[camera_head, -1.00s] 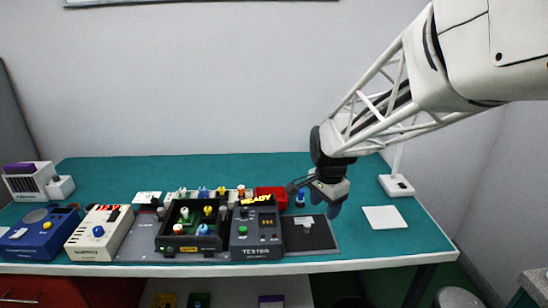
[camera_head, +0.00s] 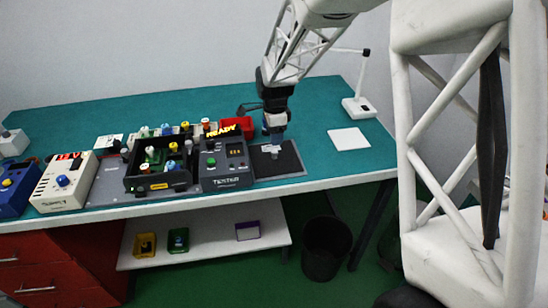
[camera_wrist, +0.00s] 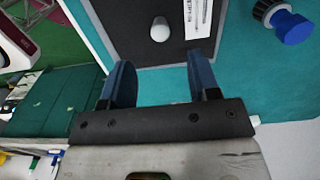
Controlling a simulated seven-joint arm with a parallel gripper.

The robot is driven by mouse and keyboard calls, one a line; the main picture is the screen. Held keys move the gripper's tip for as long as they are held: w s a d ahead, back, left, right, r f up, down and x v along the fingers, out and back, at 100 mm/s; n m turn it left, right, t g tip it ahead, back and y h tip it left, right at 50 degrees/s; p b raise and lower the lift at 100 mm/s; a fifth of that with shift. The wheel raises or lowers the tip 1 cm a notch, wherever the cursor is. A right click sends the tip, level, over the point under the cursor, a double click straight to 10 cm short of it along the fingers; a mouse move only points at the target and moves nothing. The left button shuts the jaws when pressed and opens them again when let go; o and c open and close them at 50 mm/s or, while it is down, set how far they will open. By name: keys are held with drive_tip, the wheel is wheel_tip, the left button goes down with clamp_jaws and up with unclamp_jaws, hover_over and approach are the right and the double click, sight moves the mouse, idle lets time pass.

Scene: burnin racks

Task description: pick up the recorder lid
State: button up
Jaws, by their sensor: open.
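A dark flat panel with a pale knob, which looks like the recorder lid (camera_head: 287,163), lies right of the tester on the table. In the wrist view the dark panel (camera_wrist: 130,22) shows at the top, with its pale rounded knob (camera_wrist: 159,30) and a white printed label (camera_wrist: 198,18). My gripper (camera_head: 274,138) is over the panel's back part, near the knob. In the wrist view my gripper (camera_wrist: 162,80) is open, with two blue fingers apart and nothing between them. The knob lies ahead of the fingertips, roughly centred. The gap in height is hard to tell.
The tester (camera_head: 225,164) stands left of the panel, beside a black tray (camera_head: 132,181) of coloured knobbed parts. A red box (camera_head: 240,123) is behind. A blue-capped part (camera_wrist: 290,25) lies near the panel. A white square (camera_head: 349,138) lies on clear table at right.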

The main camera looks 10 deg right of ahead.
sight(274, 151)
drive_tip(key=shift+f, duration=1.3)
drive_tip(key=shift+f, duration=2.6)
drive_tip(key=shift+c, duration=0.2)
clamp_jaws()
drive_tip(key=shift+r, duration=0.1)
drive_tip(key=shift+r, duration=4.95)
